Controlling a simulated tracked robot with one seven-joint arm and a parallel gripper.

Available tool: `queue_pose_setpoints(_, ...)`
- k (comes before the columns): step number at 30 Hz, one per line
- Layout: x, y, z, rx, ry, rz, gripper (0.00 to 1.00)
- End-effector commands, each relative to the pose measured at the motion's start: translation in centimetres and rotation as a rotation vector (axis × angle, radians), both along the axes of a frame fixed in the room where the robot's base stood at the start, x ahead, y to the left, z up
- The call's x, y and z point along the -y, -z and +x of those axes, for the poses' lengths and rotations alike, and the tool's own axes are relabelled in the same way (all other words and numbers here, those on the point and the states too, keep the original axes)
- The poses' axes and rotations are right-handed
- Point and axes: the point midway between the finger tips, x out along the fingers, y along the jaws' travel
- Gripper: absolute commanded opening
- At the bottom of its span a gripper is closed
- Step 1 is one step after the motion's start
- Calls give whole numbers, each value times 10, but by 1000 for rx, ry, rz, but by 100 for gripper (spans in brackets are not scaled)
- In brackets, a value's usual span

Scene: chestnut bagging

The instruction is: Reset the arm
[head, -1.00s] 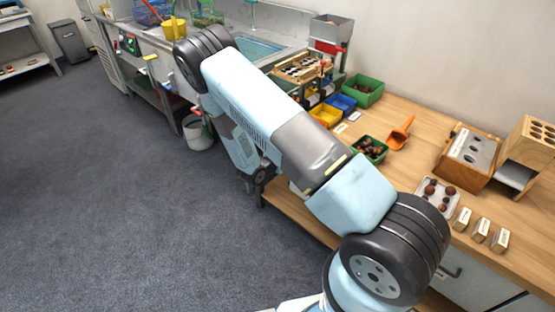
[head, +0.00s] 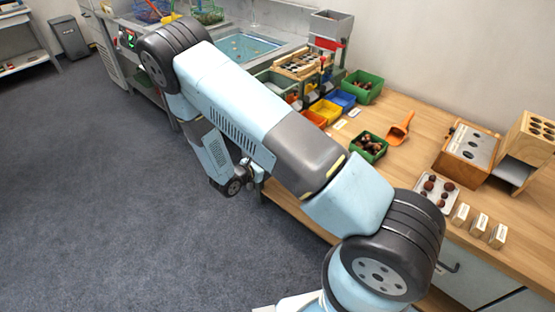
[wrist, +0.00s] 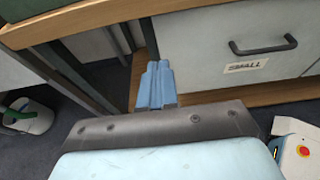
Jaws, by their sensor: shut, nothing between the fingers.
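My arm stretches across the middle of the head view, its elbow at the upper left and its wrist part folded down beside the front edge of the bench. My gripper (wrist: 156,88) shows in the wrist view as pale blue fingers, closed together and empty. It is in front of the bench, below the top, left of a drawer (wrist: 235,50) labelled SMALL. The fingertips cannot be made out in the head view.
The wooden bench (head: 413,161) holds a green bin of chestnuts (head: 369,148), an orange scoop (head: 399,131), a tray (head: 435,192) and labelled blocks. A sink (head: 247,47) is behind the elbow. A bucket (wrist: 28,117) stands left of the gripper. The floor (head: 80,190) at left is clear.

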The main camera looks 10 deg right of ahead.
Motion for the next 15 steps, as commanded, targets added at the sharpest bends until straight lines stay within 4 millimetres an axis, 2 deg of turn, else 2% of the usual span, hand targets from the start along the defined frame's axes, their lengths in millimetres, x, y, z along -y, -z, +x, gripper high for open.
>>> queue_pose_setpoints(6,-17,-6,-12,-1,-1,0,0)
queue_pose_setpoints(15,-19,-12,-14,4,10,7,0)
